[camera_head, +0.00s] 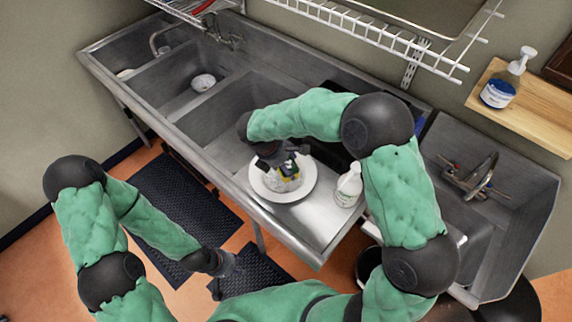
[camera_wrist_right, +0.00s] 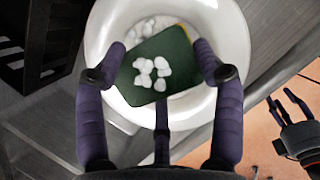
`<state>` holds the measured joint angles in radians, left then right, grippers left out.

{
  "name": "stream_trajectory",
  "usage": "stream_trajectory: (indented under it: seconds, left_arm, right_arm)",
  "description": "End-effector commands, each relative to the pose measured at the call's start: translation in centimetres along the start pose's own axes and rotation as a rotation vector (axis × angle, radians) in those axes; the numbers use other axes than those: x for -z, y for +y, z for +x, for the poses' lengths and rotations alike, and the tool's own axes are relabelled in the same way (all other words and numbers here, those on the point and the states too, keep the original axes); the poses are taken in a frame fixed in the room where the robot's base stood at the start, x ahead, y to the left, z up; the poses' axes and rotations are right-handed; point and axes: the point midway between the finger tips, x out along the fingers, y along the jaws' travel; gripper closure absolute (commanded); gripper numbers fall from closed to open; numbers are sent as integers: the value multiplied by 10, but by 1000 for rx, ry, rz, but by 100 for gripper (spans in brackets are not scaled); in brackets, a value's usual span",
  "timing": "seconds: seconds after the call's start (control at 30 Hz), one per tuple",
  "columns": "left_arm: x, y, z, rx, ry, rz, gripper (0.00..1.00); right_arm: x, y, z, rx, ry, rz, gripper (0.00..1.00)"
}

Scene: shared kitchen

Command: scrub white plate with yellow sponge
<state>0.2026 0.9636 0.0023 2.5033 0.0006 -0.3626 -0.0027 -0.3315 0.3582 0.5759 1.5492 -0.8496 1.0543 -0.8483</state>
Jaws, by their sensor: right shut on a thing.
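The white plate (camera_head: 258,190) lies on the steel counter right of the sink basins. It also fills the upper middle of the right wrist view (camera_wrist_right: 238,62). The sponge, with a dark green face and a yellow edge (camera_wrist_right: 180,50), is over the plate, with white foam blobs on it and beside it. My right gripper (camera_wrist_right: 160,60) is shut on the sponge, its fingers at the sponge's sides; in the head view this gripper (camera_head: 280,160) partly hides sponge and plate. My left gripper (camera_head: 230,264) hangs low over the floor mats, empty, its fingers apart in the wrist view (camera_wrist_right: 285,100).
A white spray bottle (camera_head: 349,186) stands on the counter just right of the plate. A soap pump bottle (camera_head: 503,82) is on a wooden wall shelf. A black crate (camera_wrist_right: 42,40) is left of the plate in the wrist view. Sink basins (camera_head: 205,95) lie to the left.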

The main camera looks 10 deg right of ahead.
Motion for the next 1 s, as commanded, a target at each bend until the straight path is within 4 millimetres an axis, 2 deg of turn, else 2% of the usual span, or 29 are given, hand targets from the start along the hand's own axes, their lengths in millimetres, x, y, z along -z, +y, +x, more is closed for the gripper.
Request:
stream_trajectory:
  seconds: [0.5,1.0]
  left_arm:
    - [-1,10,-29,0,0,0,60]
    - [-1,12,-33,0,0,0,60]
  right_arm:
    - [-10,-2,-36,3,1,6,49]
    - [-11,-7,-42,2,0,6,49]
